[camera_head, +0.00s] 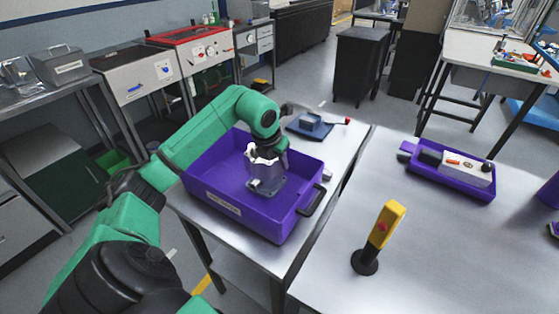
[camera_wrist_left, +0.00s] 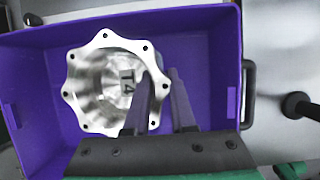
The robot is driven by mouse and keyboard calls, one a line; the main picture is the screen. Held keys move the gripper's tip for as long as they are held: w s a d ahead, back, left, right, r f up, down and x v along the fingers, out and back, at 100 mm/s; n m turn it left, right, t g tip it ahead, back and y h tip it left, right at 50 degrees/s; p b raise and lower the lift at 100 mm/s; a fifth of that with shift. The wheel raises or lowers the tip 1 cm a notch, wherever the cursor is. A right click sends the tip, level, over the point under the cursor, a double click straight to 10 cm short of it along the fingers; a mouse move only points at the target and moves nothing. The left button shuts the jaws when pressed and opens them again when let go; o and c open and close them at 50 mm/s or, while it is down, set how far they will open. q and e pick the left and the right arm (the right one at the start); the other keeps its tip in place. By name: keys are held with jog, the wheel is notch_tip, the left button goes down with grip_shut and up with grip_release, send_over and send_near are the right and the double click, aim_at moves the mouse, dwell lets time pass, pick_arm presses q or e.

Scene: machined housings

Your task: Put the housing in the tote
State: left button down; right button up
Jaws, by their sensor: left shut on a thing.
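The purple tote (camera_head: 225,207) with a label on its front wall stands on the left-hand table. A silver housing (camera_head: 266,184) is inside the tote's walls, roughly upright. I cannot tell whether it rests on the floor. My left gripper (camera_head: 270,150) reaches down from above and is shut on the housing's wall. In the left wrist view the housing (camera_wrist_left: 88,85) shows a scalloped flange with holes and a mark inside its bore. The gripper's fingers (camera_wrist_left: 163,88) are at its right side, one over the bore. The tote (camera_wrist_left: 205,30) surrounds it. My right gripper is out of view.
A yellow post with a red button (camera_head: 386,224) stands on the right-hand table. A purple tray with a device (camera_head: 455,166) lies farther back. A blue-grey fixture (camera_head: 311,122) sits behind the tote. The tote has a dark handle (camera_head: 311,200) on its right. The right table's middle is clear.

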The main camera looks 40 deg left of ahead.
pick_arm(q)
jog(key=c, duration=0.8)
grip_release()
jog(key=shift+o, duration=0.2)
jog(key=shift+s+d+r, duration=0.1)
jog(key=b+v, duration=0.1)
jog(key=v, duration=1.1)
